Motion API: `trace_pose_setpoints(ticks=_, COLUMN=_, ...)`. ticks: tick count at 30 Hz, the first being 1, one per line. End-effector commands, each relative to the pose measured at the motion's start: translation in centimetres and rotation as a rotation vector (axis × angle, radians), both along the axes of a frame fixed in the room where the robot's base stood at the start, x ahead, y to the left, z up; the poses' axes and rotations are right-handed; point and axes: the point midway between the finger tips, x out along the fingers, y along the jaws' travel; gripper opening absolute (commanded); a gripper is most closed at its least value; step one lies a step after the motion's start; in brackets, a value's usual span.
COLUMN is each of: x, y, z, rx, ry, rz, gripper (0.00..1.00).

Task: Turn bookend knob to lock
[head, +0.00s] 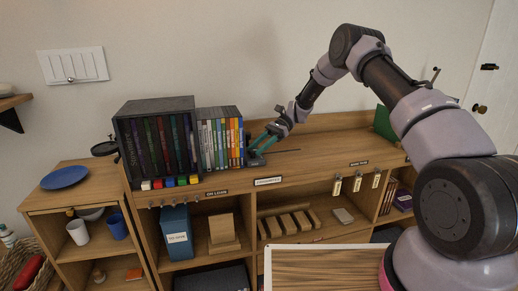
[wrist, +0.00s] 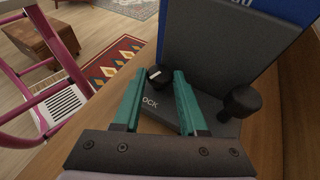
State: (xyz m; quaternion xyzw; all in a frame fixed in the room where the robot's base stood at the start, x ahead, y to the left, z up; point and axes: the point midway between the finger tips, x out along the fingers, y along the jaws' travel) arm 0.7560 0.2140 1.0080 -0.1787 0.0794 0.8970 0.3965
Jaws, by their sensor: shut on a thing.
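The dark bookend (wrist: 215,60) stands upright against the end of the row of DVDs, with a flat base that shows the letters "OCK". A small black knob with a white mark (wrist: 156,72) sits on the base, between the teal fingertips of my gripper (wrist: 158,80). My gripper is shut on this knob. A second, larger black knob (wrist: 241,101) is to the right of the fingers, apart from them. In the head view my gripper (head: 262,143) reaches down to the bookend (head: 256,159) on the shelf top; the knob is too small to make out there.
The row of DVDs (head: 219,139) and a dark case of discs (head: 156,143) stand left of the bookend. The shelf top (head: 330,148) to the right is mostly clear, with a green object (head: 386,124) at the far end. Tags (head: 357,182) hang along the front edge.

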Motion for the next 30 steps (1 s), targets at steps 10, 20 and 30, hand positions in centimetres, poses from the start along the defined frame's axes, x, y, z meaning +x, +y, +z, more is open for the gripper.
trace_pose_setpoints(ticks=10, x=0.34, y=0.35, z=0.06, rx=0.002, ry=-0.001, rz=0.167, gripper=0.00)
trace_pose_setpoints(ticks=20, x=0.32, y=0.42, z=0.09, rx=0.002, ry=0.001, rz=0.209, gripper=0.00)
trace_pose_setpoints(ticks=30, x=0.30, y=0.43, z=0.10, rx=0.002, ry=0.001, rz=0.210, gripper=0.57)
